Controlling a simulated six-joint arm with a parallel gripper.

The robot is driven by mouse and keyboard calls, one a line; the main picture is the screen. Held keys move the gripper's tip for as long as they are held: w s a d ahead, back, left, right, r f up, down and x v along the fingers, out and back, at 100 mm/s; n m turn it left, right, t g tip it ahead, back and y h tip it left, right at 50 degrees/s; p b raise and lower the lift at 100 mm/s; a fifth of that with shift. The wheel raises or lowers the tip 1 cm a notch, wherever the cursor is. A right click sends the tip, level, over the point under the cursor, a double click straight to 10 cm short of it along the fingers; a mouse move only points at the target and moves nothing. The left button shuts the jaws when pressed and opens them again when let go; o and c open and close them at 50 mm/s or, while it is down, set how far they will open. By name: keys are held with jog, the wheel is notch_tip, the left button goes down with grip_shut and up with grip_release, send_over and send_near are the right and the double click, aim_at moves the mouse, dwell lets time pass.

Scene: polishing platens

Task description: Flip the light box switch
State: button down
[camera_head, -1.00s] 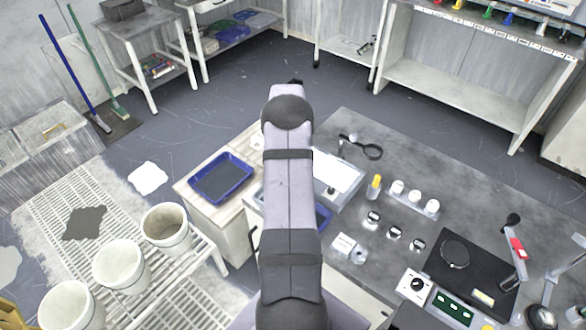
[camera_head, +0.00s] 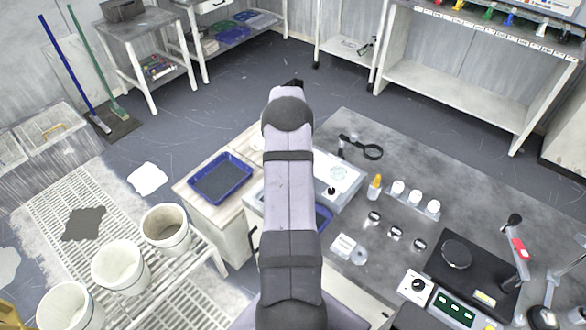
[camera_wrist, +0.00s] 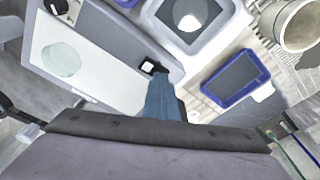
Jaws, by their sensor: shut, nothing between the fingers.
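The light box (camera_head: 352,186) is a pale box on the grey bench, partly hidden behind my arm in the head view. Its panel (camera_wrist: 95,75) looks pale and not glaring, with a round translucent disc (camera_wrist: 60,58) on it. The switch (camera_wrist: 149,66), a small black square with a white rocker, sits on the box beside the panel in the wrist view. My gripper (camera_wrist: 160,78) is shut and empty, its tip close beside the switch; I cannot tell whether it touches. In the head view my arm hides the gripper and switch.
A blue tray (camera_head: 246,190) lies left of the box. A magnifier (camera_head: 372,151), a yellow-capped bottle (camera_head: 375,188), white jars (camera_head: 415,197) and small round samples stand to the right. Buckets (camera_head: 166,229) are at the lower left.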

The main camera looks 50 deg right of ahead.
notch_tip(320, 180, up, 7)
jog(key=p, duration=0.4)
dwell(0.4)
dwell(0.5)
jog(key=s+a+f+y, duration=0.1)
jog(key=s+a+f, duration=0.1)
jog(key=a, duration=0.1)
jog(key=s+a+f+n+g, duration=0.1)
jog(key=s+a+f, duration=0.1)
jog(key=s+a, duration=0.1)
jog(key=s+a+f+g+y, duration=0.1)
jog(key=s+a+f, duration=0.2)
jog(key=a, duration=0.1)
jog(key=shift+s+a+n+y, duration=0.1)
jog(key=shift+n+y, duration=0.2)
jog(key=s+a+r+n+g, duration=0.1)
jog(key=s+a+r+n, duration=0.2)
jog(key=a, duration=0.6)
jog(key=s+a+r+n, duration=0.1)
jog(key=s+a+r, duration=0.35)
jog(key=a, duration=0.45)
jog(key=s+a+r+n+g, duration=0.1)
jog(key=s+a+r+n, duration=0.2)
jog(key=a, duration=0.6)
jog(key=w+a+r+n+t+h, duration=0.1)
jog(key=w+a+r+n+t, duration=0.2)
jog(key=w+a+r, duration=0.2)
jog(key=shift+a+r, duration=0.65)
jog(key=shift+a, duration=0.2)
